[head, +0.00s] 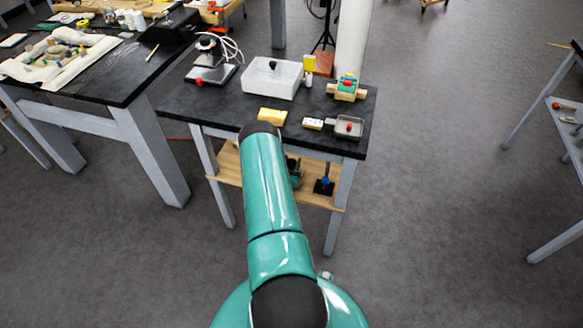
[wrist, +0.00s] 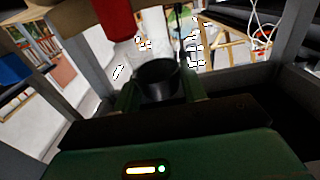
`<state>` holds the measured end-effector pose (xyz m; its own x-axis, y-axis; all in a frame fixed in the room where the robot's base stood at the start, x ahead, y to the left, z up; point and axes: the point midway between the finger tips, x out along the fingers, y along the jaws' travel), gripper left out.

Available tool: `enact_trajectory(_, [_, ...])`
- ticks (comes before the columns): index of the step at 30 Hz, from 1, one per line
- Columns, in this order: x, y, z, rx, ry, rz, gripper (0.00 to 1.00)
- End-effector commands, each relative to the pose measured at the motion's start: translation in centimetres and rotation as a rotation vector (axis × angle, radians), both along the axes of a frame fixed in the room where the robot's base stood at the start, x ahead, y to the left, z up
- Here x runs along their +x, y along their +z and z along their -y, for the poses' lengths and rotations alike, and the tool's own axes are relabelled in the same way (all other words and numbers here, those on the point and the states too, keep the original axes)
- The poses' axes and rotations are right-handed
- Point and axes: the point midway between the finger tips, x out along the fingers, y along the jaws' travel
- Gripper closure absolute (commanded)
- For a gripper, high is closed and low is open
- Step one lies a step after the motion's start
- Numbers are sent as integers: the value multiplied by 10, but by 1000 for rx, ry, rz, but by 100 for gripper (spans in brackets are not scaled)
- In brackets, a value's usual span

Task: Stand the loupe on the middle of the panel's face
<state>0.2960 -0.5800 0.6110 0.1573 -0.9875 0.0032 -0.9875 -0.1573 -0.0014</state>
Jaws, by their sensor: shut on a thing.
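My gripper (wrist: 160,92) is shut on a short dark cylinder, which looks like the loupe (wrist: 158,72), in the wrist view. The loupe sits between the two green fingers, its rim facing away from the palm. In the head view my teal arm reaches toward the small black-topped table and hides most of the gripper. A flat brownish piece, probably the panel (head: 67,55), lies among cream padding on the left table, with small coloured pieces around it. It is too small to make out its face. The loupe is well away from it.

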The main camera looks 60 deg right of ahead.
Motion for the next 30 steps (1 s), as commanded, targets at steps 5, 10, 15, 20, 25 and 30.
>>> enact_trajectory(5, [-1, -25, -1, 3, 0, -2, 80])
enact_trajectory(10, [-1, -27, -1, 2, 0, -2, 80])
enact_trajectory(15, [-1, -28, -2, 2, 0, -2, 80])
enact_trajectory(20, [-1, -29, -2, 3, 0, -2, 37])
enact_trajectory(25, [-2, -29, -1, 3, 0, -2, 37])
enact_trajectory(30, [-1, -27, -1, 2, -1, -1, 37])
